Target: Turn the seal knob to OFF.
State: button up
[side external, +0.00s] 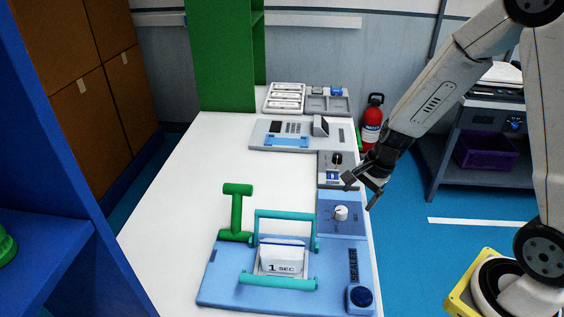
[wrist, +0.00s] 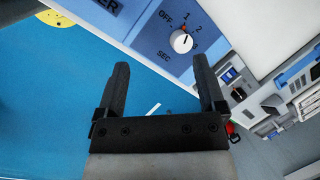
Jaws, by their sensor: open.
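The seal knob (side external: 341,213) is a round white dial on a blue panel (side external: 327,228) at the right side of the white bench. In the wrist view the knob (wrist: 181,42) shows beside the labels OFF, 1, 2 and SEC. A small red-orange mark sits at its upper edge, on the side of the 1; the exact pointer direction is hard to read. My gripper (side external: 360,191) is open and empty, above and slightly right of the knob, apart from it. In the wrist view the knob lies beyond the fingertips of my gripper (wrist: 161,62), nearer the right finger.
A blue sealer (side external: 215,285) with teal handles and a "1 SEC" block stands in front of the knob panel. A green T-shaped post (side external: 237,210) is to its left. Grey devices (side external: 262,128) and trays (side external: 312,90) stand behind. The bench's left middle is clear.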

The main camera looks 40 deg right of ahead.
aim_at(342, 210)
jog(key=w+d+f+m+t, duration=0.1)
jog(key=w+d+f+m, duration=0.3)
jog(key=m, duration=0.6)
jog(key=shift+d+f+m+y, duration=0.4)
jog(key=shift+d+f, duration=0.15)
jog(key=shift+f, duration=0.1)
jog(key=shift+x, duration=3.8)
grip_shut()
